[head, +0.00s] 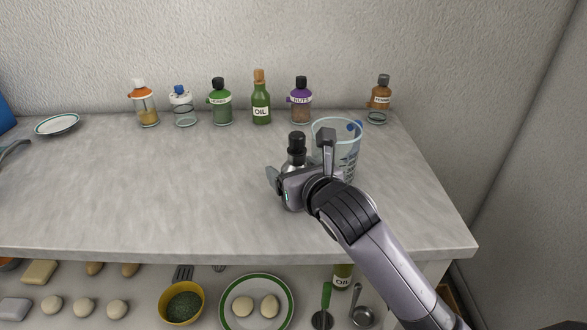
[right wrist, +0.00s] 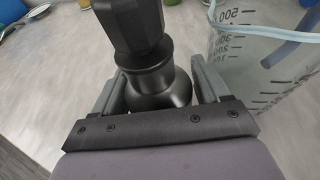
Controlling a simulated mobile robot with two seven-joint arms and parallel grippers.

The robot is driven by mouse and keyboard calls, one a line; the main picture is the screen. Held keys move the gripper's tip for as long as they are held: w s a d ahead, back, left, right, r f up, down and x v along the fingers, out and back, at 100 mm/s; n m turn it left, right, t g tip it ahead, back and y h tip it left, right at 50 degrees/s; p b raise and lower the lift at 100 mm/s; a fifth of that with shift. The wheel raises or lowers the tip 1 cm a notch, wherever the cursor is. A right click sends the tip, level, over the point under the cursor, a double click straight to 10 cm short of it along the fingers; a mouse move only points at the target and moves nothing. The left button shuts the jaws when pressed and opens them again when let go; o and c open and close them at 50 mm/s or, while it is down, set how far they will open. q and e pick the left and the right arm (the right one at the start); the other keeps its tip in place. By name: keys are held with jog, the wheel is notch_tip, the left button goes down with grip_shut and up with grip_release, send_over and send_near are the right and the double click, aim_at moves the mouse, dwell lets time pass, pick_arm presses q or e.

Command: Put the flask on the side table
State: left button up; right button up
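The flask (head: 297,147), dark with a black cap, stands upright on the grey counter (head: 150,190); its lower part is hidden behind my right gripper. My right gripper (head: 299,163) is low over the counter, with one finger on each side of the flask. The fingers look spread, with a gap beside the flask in the head view. In the right wrist view the flask (right wrist: 155,62) rises between the fingers. My left gripper is not in view. I cannot make out a separate side table.
A clear measuring jug (head: 348,137) stands close to the right of the flask. Several bottles and jars, including a green oil bottle (head: 261,103), line the back wall. A white plate (head: 57,124) lies at the left. A lower shelf holds a yellow bowl (head: 163,312) and a green-rimmed plate (head: 236,318).

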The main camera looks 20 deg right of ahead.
jog(key=shift+r, duration=0.1)
jog(key=shift+s+r, duration=0.1)
jog(key=shift+s, duration=0.1)
jog(key=v, duration=1.1)
jog(key=shift+s+p, duration=0.3)
jog(key=shift+p, duration=0.15)
jog(key=shift+d+r, duration=0.1)
jog(key=shift+r, duration=0.05)
